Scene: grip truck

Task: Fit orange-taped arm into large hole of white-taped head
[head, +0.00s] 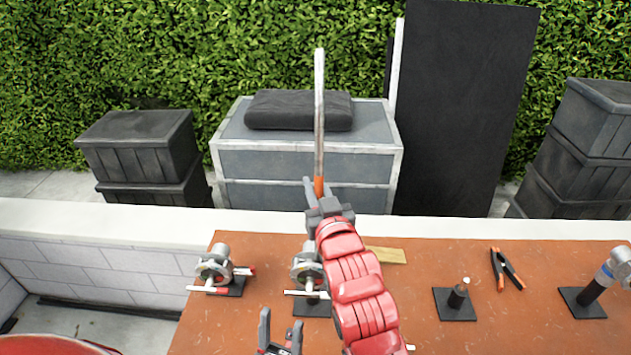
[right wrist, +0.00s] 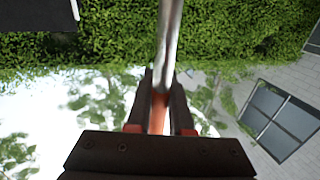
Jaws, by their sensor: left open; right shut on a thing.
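My right gripper (head: 318,190) is shut on the orange-taped arm (head: 319,110), a long silver rod held upright above the table's far side. The orange tape is at the jaws; the rod (right wrist: 168,40) also shows in the right wrist view, between the fingers (right wrist: 160,105). A metal head (head: 307,268) with a white-looking bar stands on a dark plate, partly hidden by my right arm; its large hole cannot be made out. A similar head (head: 215,266) with red on its handles stands to its left. My left gripper (head: 280,328) is open and empty at the bottom, in front of the heads.
The orange-brown tabletop (head: 420,275) also holds a wooden piece (head: 386,255), a short dark post (head: 458,295), a black clamp with orange tips (head: 507,268) and a silver-headed post (head: 605,280) at right. A low white wall (head: 110,215) runs behind the table.

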